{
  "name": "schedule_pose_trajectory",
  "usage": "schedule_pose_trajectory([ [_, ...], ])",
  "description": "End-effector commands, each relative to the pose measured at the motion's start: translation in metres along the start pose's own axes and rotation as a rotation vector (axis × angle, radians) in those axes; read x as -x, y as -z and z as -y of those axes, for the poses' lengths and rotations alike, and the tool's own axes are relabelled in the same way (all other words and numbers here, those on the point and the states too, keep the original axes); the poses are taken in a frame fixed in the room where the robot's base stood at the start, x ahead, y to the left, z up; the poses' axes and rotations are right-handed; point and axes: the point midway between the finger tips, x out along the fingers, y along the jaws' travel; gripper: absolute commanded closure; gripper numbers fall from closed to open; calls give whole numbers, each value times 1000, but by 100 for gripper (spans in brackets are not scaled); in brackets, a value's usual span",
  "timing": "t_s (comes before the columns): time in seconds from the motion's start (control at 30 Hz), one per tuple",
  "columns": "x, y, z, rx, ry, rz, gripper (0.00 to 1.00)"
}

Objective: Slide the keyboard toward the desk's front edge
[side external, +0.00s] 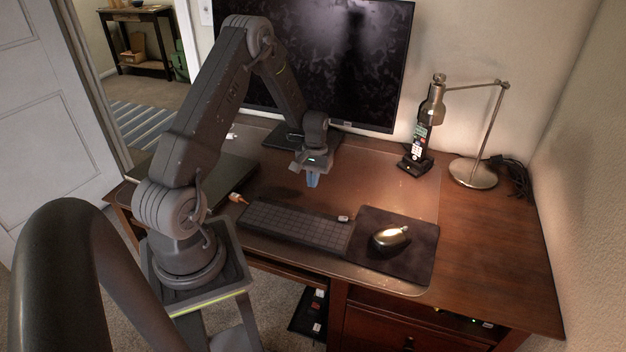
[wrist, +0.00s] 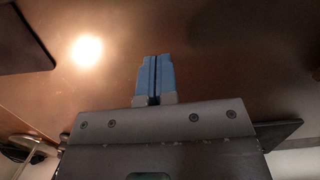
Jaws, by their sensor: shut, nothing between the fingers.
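The dark keyboard (side external: 290,228) lies flat on the blotter near the desk's front edge, its right end beside the mouse pad. My gripper (side external: 312,181) points down with its blue fingers together and empty. It is over the bare area between the keyboard and the monitor, behind the keyboard and apart from it. I cannot tell how high the fingertips are above the surface. In the wrist view the shut blue fingers (wrist: 154,78) show against brown surface. I cannot make out the keyboard clearly there.
The mouse pad (side external: 418,268) holds a shiny mouse (side external: 390,237). The monitor (side external: 330,65) stands behind my gripper. A phone on its cradle (side external: 415,160) and a lamp (side external: 474,172) stand at the back right. A dark flat object (side external: 232,180) lies left. Blotter right of my gripper is clear.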

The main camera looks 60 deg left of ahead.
Motion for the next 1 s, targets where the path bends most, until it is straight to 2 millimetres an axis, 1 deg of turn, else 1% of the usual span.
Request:
schedule_pose_trajectory([
  [0.2, 0, 0, 0, 0, 0, 1, 100],
  [0.37, 3, -1, -4, -34, 0, 0, 86],
  [0.47, 11, -6, -13, -138, 0, 0, 76],
  [0.57, 25, -14, -30, -323, 0, 0, 66],
  [0.8, 66, -47, -77, -901, -6, 8, 44],
  [0.9, 80, -62, -93, -1122, -10, 11, 34],
  [0.97, 87, -70, -101, -1235, -14, 13, 28],
  [1.0, 92, -75, -106, -1302, -16, 14, 27],
])
